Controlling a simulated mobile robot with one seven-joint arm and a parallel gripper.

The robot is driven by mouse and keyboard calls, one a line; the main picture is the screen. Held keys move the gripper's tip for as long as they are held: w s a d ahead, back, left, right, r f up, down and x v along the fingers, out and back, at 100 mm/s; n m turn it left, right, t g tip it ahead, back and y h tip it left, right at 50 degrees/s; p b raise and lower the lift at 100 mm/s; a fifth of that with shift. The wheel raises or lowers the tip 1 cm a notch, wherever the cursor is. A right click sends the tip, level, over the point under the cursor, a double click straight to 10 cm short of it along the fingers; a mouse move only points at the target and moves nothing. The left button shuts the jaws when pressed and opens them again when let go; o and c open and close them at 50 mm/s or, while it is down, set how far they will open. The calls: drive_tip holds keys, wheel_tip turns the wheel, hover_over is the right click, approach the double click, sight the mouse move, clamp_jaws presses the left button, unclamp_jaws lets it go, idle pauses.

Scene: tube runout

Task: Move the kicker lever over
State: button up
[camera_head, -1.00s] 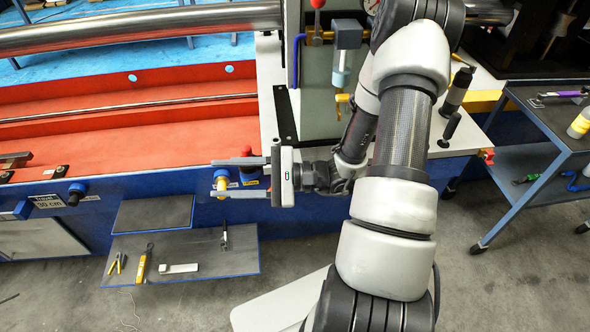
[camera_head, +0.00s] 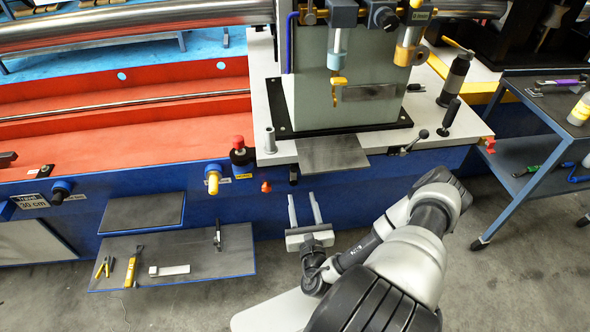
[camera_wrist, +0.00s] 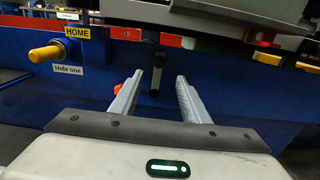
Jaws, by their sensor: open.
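No label in view names the kicker lever. A short dark lever (camera_head: 293,176) hangs down on the blue front panel, below the pale table's edge. In the wrist view my gripper (camera_wrist: 160,76) has a finger on each side of the lever's line of sight. I see no clear contact.
An orange knob (camera_head: 266,187) sits left of the lever. A yellow-tipped knob (camera_head: 213,183) is further left, near "HOME" and "Hole one" labels (camera_wrist: 77,32). A grey plate (camera_head: 333,154) juts out above right.

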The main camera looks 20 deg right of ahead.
sight(295, 169)
drive_tip(key=b+x, duration=0.2)
drive_tip(key=x, duration=1.2)
drive_tip(key=shift+w+b, duration=0.3)
drive_tip(key=shift+b, duration=0.05)
clamp_jaws()
